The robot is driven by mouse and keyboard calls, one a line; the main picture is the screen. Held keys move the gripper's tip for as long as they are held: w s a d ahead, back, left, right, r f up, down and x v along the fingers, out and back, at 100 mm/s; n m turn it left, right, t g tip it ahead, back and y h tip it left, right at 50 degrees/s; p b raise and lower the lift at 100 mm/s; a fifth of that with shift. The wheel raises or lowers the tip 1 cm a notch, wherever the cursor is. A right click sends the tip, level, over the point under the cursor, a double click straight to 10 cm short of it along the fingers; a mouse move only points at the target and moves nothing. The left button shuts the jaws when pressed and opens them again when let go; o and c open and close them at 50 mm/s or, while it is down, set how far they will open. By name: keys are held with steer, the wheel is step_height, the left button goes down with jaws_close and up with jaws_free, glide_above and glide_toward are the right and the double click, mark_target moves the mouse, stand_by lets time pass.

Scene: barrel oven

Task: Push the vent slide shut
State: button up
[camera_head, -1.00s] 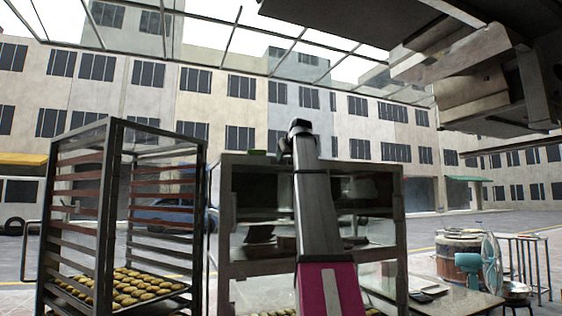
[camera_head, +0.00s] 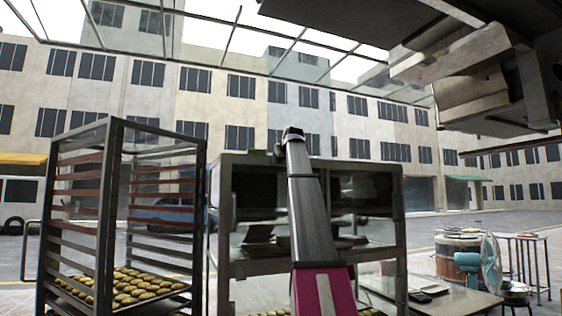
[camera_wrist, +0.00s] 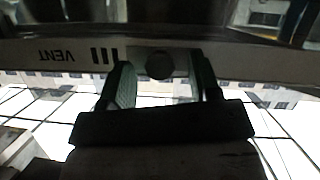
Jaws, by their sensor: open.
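In the wrist view, a pale rail (camera_wrist: 270,67) runs across the picture, with an upside-down "VENT" label (camera_wrist: 56,54) and three dark bars at left. A dark round knob (camera_wrist: 159,65) stands on it, right of the bars. My gripper (camera_wrist: 160,72) is open, with one greenish finger on each side of the knob. Whether either finger touches it I cannot tell. In the head view, my arm reaches to the top edge of a glass-sided cabinet (camera_head: 390,166); the fingers are mostly hidden behind the arm, and the label and knob cannot be made out.
A tall tray rack (camera_head: 106,215) with a tray of buns (camera_head: 120,287) stands at left. A table (camera_head: 455,303), a wooden tub (camera_head: 458,255) and a teal fan (camera_head: 490,262) stand at right. Dark metal structure (camera_head: 470,95) hangs over the upper right.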

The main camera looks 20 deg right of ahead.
steer(key=shift+w+f, duration=0.1)
steer(key=shift+w, duration=0.15)
jaws_close()
steer(key=shift+d, duration=2.7)
jaws_free()
steer(key=shift+d, duration=0.15)
